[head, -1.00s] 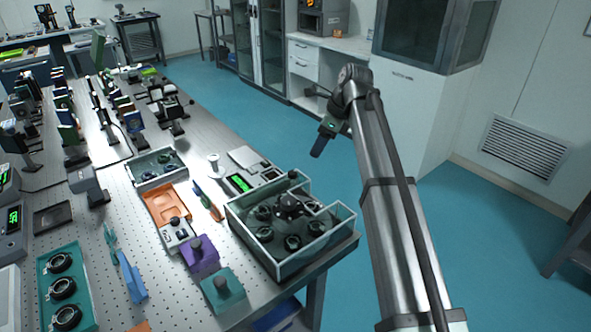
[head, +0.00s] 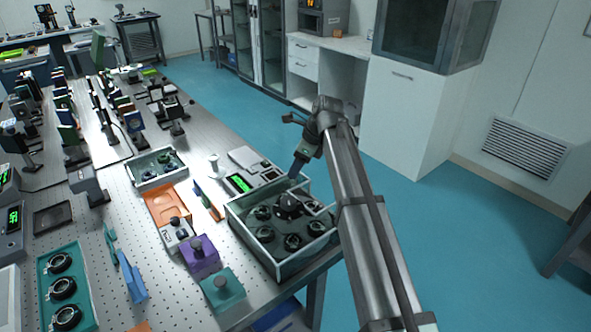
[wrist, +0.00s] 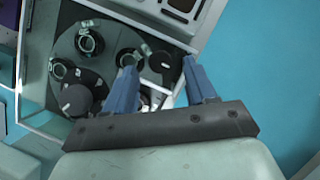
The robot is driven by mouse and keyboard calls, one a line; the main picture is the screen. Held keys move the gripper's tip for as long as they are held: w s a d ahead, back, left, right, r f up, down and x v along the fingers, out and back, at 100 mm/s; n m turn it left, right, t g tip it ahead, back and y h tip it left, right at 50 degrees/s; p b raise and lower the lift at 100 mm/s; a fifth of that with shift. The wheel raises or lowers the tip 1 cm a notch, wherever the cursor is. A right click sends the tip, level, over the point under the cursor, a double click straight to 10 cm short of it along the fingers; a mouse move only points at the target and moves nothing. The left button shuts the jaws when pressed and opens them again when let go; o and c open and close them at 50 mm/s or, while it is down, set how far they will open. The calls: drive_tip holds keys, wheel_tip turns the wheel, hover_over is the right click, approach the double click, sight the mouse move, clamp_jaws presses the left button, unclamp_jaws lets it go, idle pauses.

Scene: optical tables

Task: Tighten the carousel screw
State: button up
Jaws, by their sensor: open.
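The carousel (head: 268,228) is a dark disc with several round ring mounts, inside an open box with clear walls (head: 318,252). A large black knob stands on it in the head view (head: 288,204). In the wrist view the carousel disc (wrist: 100,62) shows a black knob with a grey top (wrist: 75,99) and a smaller dark knob (wrist: 160,63) near the box corner. Which one is the carousel screw I cannot tell. My gripper (head: 297,172) is open and empty, above the back right part of the box. Its blue fingers (wrist: 159,66) appear on either side of the smaller knob, apparently above it.
Purple (head: 199,262) and teal (head: 222,290) blocks with knobs stand left of the box. A scale with a green display (head: 238,183) stands just behind it. A smaller tray (head: 157,168) lies farther back. Blue floor is open to the right.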

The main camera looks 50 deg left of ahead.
drive_tip(key=shift+x, duration=1.1)
clamp_jaws()
